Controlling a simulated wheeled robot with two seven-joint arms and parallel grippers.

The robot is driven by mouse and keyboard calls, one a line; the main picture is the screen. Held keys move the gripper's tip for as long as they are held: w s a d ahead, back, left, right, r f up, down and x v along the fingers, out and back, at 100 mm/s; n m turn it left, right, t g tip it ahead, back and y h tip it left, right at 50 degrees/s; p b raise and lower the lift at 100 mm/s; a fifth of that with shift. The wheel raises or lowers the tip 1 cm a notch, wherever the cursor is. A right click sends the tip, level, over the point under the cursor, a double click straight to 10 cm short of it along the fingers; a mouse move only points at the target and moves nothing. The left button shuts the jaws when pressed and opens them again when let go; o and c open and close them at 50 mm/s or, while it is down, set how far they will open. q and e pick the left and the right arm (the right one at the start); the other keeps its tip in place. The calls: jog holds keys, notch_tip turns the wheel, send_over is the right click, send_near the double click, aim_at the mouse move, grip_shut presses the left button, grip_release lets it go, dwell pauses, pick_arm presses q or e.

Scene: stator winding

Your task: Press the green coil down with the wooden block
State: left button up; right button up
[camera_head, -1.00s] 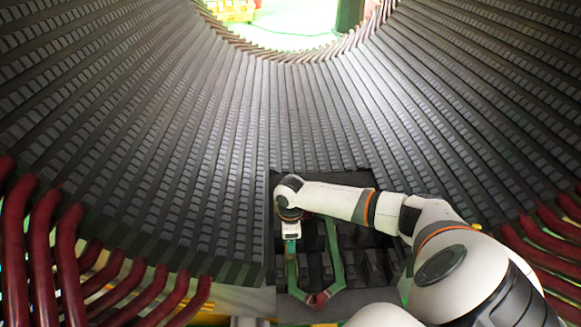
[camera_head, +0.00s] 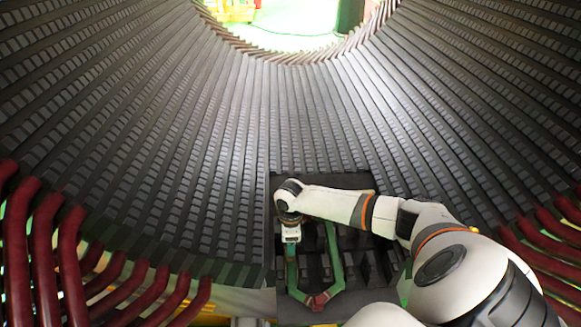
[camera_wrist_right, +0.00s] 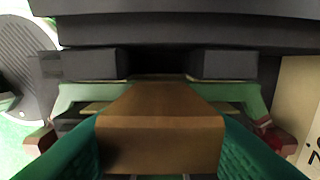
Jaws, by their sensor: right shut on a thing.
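The green coil (camera_head: 336,262) lies in the dark slotted area in front of the stator, with a red-brown bend at its near end. In the right wrist view the pale green coil (camera_wrist_right: 92,96) runs crosswise, its middle hidden behind the wooden block. My right gripper (camera_head: 291,241) is over the coil's left side. In the right wrist view its teal fingers are shut on the brown wooden block (camera_wrist_right: 160,143). The block is over the coil; I cannot tell whether they touch. My left gripper is not in view.
The grey stator wall (camera_head: 180,130) with many slots curves around the work area. Dark red bars (camera_head: 70,265) stick out at the left, and similar ones (camera_head: 550,250) at the right. Dark blocks (camera_wrist_right: 93,64) stand just beyond the coil.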

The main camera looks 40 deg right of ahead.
jog(key=shift+f, duration=0.3)
dwell(0.5)
dwell(0.4)
notch_tip(320, 180, up, 12)
jog(key=p, duration=1.2)
jog(key=shift+f+p, duration=0.15)
jog(key=shift+p, duration=0.15)
jog(key=shift+a+f, duration=0.1)
